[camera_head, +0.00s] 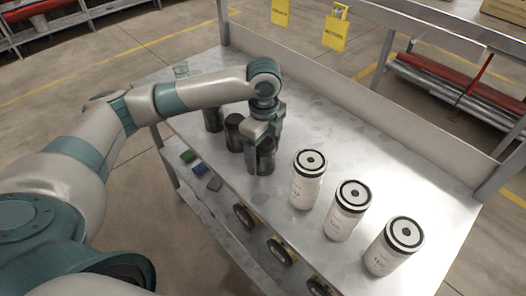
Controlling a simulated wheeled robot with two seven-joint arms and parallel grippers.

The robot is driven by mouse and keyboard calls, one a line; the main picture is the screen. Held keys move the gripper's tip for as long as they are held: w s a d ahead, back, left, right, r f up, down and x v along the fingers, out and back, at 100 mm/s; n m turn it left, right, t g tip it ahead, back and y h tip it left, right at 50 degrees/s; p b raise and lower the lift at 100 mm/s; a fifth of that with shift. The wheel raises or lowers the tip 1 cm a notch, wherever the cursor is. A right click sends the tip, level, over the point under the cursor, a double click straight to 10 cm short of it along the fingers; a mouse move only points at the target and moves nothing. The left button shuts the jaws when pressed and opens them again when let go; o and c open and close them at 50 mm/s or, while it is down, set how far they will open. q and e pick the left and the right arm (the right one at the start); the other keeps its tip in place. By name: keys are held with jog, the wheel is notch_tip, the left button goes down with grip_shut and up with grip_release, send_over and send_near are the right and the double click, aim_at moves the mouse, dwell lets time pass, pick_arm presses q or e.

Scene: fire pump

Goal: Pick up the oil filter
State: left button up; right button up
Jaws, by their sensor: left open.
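Several filter-like cylinders stand upright on the metal table (400,150). Three are dark: a left one (213,119), a middle one (234,133) and a front one (264,163). The dark cylinders look like oil filters; I cannot read any label on them. My left gripper (262,140) points down at the top of the front dark cylinder, its open fingers at the cylinder's upper part. They hide part of that cylinder, and I cannot tell whether they touch it. My right gripper is out of view.
Three white cylinders with black-ringed tops (307,180), (347,210), (394,246) stand in a row to the right of the gripper. Small coloured items (200,168) lie on a lower shelf. The table's back right is clear, with a raised rim behind.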

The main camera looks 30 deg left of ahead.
aim_at(264, 141)
pick_arm(q)
jog(key=shift+f, duration=0.2)
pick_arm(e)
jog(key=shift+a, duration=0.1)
pick_arm(q)
jog(key=c, duration=1.4)
jog(key=shift+r, duration=0.15)
notch_tip(264, 141, up, 9)
jog(key=shift+f+b, duration=0.1)
jog(key=shift+b, duration=0.85)
jog(key=shift+r, duration=0.45)
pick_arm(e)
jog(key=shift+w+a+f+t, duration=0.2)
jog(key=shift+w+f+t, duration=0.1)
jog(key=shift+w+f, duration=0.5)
